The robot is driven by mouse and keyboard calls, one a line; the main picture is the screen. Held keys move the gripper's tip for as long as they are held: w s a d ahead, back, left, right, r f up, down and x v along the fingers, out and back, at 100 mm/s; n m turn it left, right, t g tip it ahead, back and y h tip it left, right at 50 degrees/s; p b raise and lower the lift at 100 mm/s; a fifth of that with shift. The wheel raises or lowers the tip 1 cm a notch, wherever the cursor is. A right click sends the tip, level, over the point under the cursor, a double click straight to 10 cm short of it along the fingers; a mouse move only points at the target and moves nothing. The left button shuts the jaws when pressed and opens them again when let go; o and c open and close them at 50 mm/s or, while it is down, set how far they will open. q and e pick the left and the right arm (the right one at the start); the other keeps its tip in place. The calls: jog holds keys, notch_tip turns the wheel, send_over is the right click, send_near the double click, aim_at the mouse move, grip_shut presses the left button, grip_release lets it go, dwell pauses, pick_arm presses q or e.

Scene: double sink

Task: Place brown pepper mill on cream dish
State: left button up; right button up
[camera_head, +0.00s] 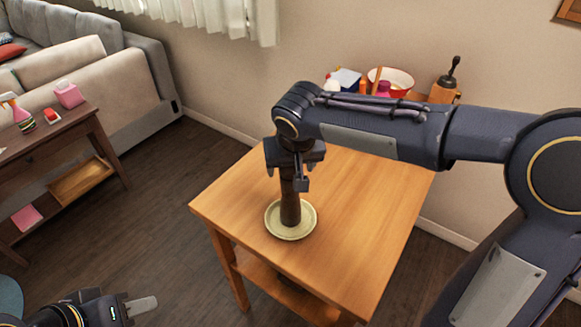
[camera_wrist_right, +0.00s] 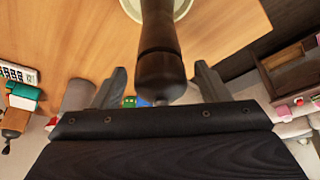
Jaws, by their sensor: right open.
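The dark brown pepper mill (camera_head: 291,207) stands upright on the round cream dish (camera_head: 272,227), which lies near the front left edge of the wooden table. My right gripper (camera_head: 287,177) is above the dish at the mill's upper part. In the right wrist view the mill (camera_wrist_right: 160,45) rises between the two fingers of the right gripper (camera_wrist_right: 160,85), which are spread with gaps on both sides. The cream dish (camera_wrist_right: 184,8) shows there behind the mill's base. My left gripper (camera_head: 140,306) is low at the bottom left, away from the table; its opening is unclear.
The wooden table (camera_head: 365,230) has free room right of the dish. A side table (camera_head: 75,130) and sofa (camera_head: 130,80) are at the left.

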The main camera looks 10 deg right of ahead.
jog(key=v, duration=1.1)
jog(key=s+d+f+y, duration=0.2)
jog(key=s+d+f, duration=0.4)
jog(key=s+d, duration=0.45)
jog(key=s+f+m+t+y, duration=0.1)
jog(key=s+f, duration=0.6)
jog(key=s, duration=0.2)
jog(key=shift+s+d+m+y, duration=0.15)
jog(key=shift+s+m+y, duration=0.2)
jog(key=shift+m+y, duration=0.05)
